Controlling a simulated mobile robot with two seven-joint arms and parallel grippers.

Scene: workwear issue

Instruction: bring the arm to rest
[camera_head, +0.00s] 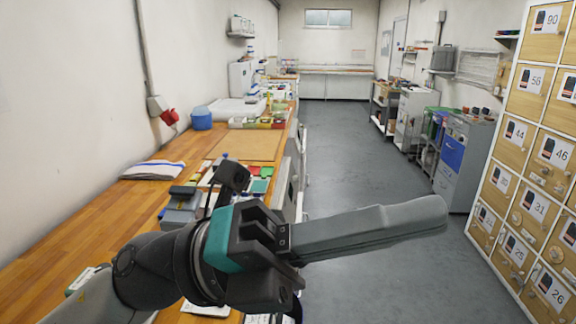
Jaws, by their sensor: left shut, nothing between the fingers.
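My left arm comes in from the lower left over the wooden workbench (58,247). My left gripper (432,216) points to the right, with its long grey fingers shut and nothing between them. The fingers are in the air in front of the grey floor, past the bench's right edge in the picture. The wrist and gripper body hide part of the bench front and the things on it. My right gripper is not in view.
A folded white towel (152,170), a blue tub (201,118) and a brown board (245,146) lie on the bench. Numbered wooden lockers (508,156) stand at the right. Grey cabinets (457,186) stand along the right wall. The aisle floor (345,150) is clear.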

